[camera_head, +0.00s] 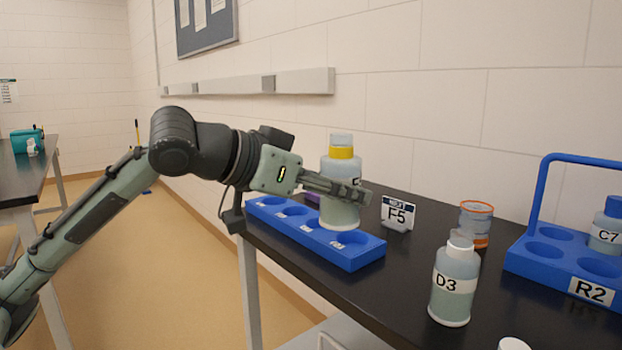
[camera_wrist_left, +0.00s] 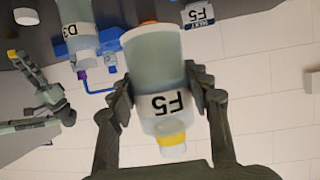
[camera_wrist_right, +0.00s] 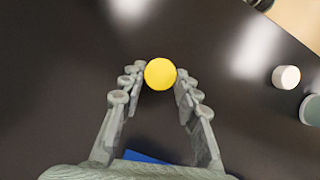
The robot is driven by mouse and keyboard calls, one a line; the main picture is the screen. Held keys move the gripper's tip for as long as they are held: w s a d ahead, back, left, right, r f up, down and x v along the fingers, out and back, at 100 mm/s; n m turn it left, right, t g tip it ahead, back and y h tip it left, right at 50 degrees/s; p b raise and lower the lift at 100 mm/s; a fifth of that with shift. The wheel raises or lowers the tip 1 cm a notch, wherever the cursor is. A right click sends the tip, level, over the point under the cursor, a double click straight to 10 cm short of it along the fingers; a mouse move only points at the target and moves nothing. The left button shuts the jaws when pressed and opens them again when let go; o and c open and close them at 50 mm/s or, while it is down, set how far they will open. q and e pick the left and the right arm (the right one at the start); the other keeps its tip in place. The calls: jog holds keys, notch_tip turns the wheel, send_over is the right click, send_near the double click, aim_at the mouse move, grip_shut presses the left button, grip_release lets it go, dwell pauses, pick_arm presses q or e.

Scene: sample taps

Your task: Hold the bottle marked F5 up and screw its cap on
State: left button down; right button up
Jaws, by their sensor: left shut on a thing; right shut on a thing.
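The bottle marked F5 (camera_head: 340,214) is upright in the head view, held up over the blue rack. It has a yellow ring and a clear open neck at the top. My left gripper (camera_head: 360,194) is shut around its body and partly covers the label. In the left wrist view the bottle (camera_wrist_left: 155,65) sits between both fingers with its F5 label showing. My right gripper (camera_wrist_right: 158,82) is shut on a round yellow cap (camera_wrist_right: 160,74) at its fingertips, over the dark table. The right gripper is out of the head view.
The blue rack (camera_head: 365,257) lies along the table's left edge. An F5 sign (camera_head: 398,214), bottle D3 (camera_head: 455,285), an orange-rimmed jar (camera_head: 476,222) and rack R2 (camera_head: 545,260) with bottle C7 (camera_head: 607,235) stand to the right. A white cap (camera_wrist_right: 287,77) is on the table.

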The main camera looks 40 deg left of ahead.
pick_arm(q)
jog(key=s+d+m+g+h, duration=0.1)
jog(key=d+m+g+h, duration=0.1)
jog(key=d, duration=0.9)
jog(key=s+d+f+m+g+h, duration=0.1)
jog(key=d+m+h, duration=0.3)
jog(key=d, duration=0.8)
jog(key=shift+s+f+m+g+h, duration=0.35)
jog(key=shift+m+g, duration=0.25)
jog(key=shift+g, duration=0.3)
pick_arm(e)
jog(key=s+a+r+m+t+y, duration=0.2)
jog(key=s+a+r+m, duration=0.2)
jog(key=a+r+m, duration=0.5)
jog(key=s+a+r+m+t+y, duration=0.2)
jog(key=s+a+r+m, duration=0.2)
jog(key=a+r+m, duration=0.5)
jog(key=a+r, duration=0.4)
jog(key=r, duration=0.5)
jog(key=shift+s+r, duration=0.15)
jog(key=shift+r, duration=0.25)
jog(key=shift+f, duration=0.15)
